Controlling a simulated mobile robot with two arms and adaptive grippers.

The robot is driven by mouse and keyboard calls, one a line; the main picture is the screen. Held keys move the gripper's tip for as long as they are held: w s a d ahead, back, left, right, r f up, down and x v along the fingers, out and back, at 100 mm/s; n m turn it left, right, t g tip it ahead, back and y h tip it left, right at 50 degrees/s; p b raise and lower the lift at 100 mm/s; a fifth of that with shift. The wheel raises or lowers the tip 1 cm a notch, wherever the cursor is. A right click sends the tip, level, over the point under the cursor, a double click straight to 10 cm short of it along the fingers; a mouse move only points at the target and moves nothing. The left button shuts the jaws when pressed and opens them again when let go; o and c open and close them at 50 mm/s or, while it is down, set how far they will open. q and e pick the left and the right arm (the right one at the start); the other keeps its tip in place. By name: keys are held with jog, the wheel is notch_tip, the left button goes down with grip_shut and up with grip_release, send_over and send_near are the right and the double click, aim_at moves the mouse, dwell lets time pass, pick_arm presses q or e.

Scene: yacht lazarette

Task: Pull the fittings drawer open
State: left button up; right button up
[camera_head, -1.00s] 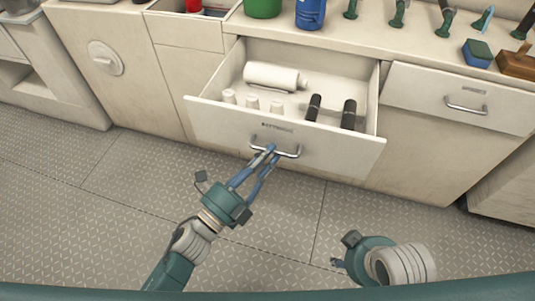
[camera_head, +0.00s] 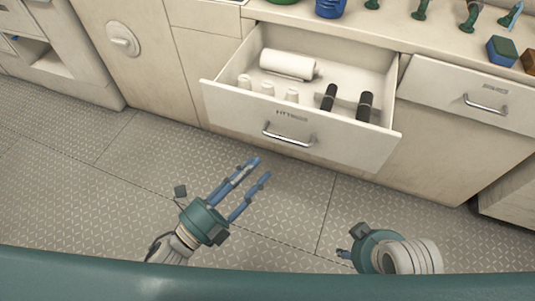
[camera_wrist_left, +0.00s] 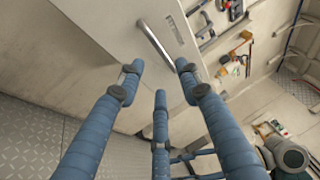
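The fittings drawer (camera_head: 222,104) stands pulled out from the cream cabinet, with its label on the front. Inside are a white roll, several small white pieces and two black cylinders. Its metal handle (camera_head: 289,136) is free; it also shows in the left wrist view (camera_wrist_left: 157,44). My left gripper (camera_head: 262,167) is open and empty, in front of and below the handle, apart from it. In the left wrist view its blue fingers (camera_wrist_left: 157,80) are spread, with the handle beyond them. My right gripper (camera_head: 342,254) is low at the right, mostly hidden behind its own wrist.
A second closed drawer (camera_head: 440,86) with a handle is at the right. The counter (camera_head: 380,32) above holds a blue container (camera_head: 330,8), green fittings and a blue-green block (camera_head: 501,50). The patterned floor (camera_head: 100,190) in front is clear.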

pick_arm(q)
jog(key=shift+v, duration=1.25)
jog(key=shift+w, duration=0.1)
